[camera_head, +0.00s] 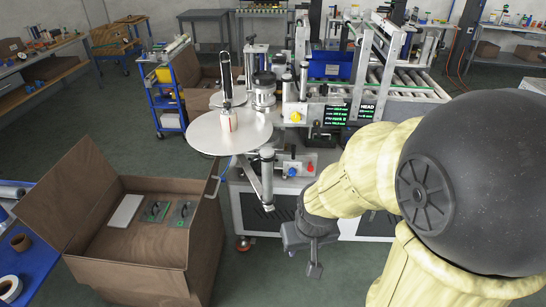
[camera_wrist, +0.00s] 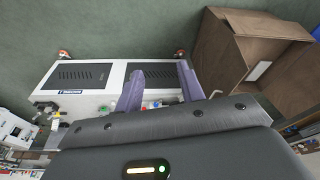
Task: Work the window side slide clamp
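The labelling machine stands in the middle of the head view, with a white cabinet (camera_head: 275,205) below. Its front carries a small panel with a red knob (camera_head: 310,168) and a blue part, and a black lever-like fitting (camera_head: 318,134) above it. I cannot tell which part is the window side slide clamp. My gripper (camera_head: 303,258) hangs low in front of the cabinet. In the wrist view my gripper (camera_wrist: 160,78) has its two purple fingers apart with nothing between them. The cabinet (camera_wrist: 112,78) appears beyond them, upside down.
An open brown crate (camera_head: 130,250) holding flat pieces stands left of the machine. A round turntable (camera_head: 228,134) juts out above the cabinet's left side. A roller conveyor (camera_head: 405,88) runs behind right. Grey floor (camera_head: 330,275) is clear around my gripper.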

